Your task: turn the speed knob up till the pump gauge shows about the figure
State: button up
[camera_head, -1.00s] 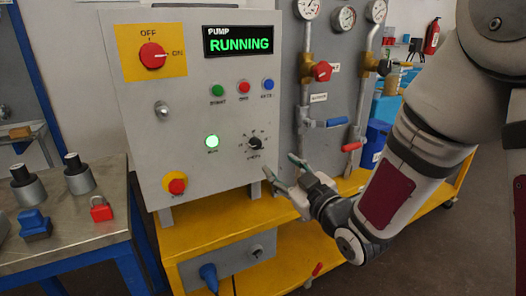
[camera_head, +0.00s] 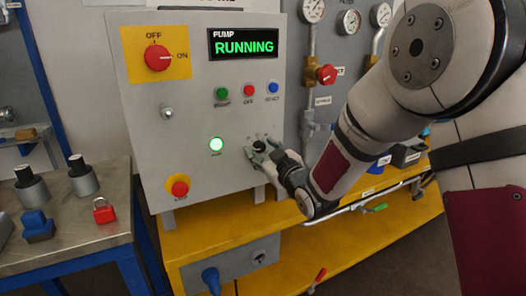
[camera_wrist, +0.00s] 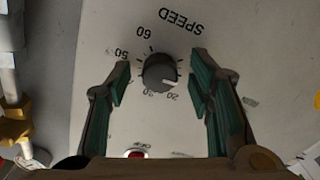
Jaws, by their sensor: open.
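The speed knob (camera_wrist: 159,72) is a black dial on the grey panel, with a printed scale and the word SPEED, upside down in the wrist view. Its white mark points to the lower right, near the figure 20. My gripper (camera_wrist: 160,64) is open, with one green-padded finger on each side of the knob and gaps between. In the head view my gripper (camera_head: 262,154) is at the panel's lower right and partly hides the knob (camera_head: 259,145). Round gauges (camera_head: 349,22) show at the top right; their readings are too small to tell.
The PUMP display (camera_head: 243,44) reads RUNNING. A red-handled valve (camera_head: 326,74) stands right. A bench with a red padlock (camera_head: 104,210) is left.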

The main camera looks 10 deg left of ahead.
grip_shut()
jog(key=shift+f+m+b, duration=0.1)
jog(key=shift+m+b, duration=0.7)
jog(key=shift+b, duration=0.25)
jog(key=shift+m+b, duration=0.55)
jog(key=shift+m, duration=0.25)
grip_release()
jog(key=shift+s, duration=0.1)
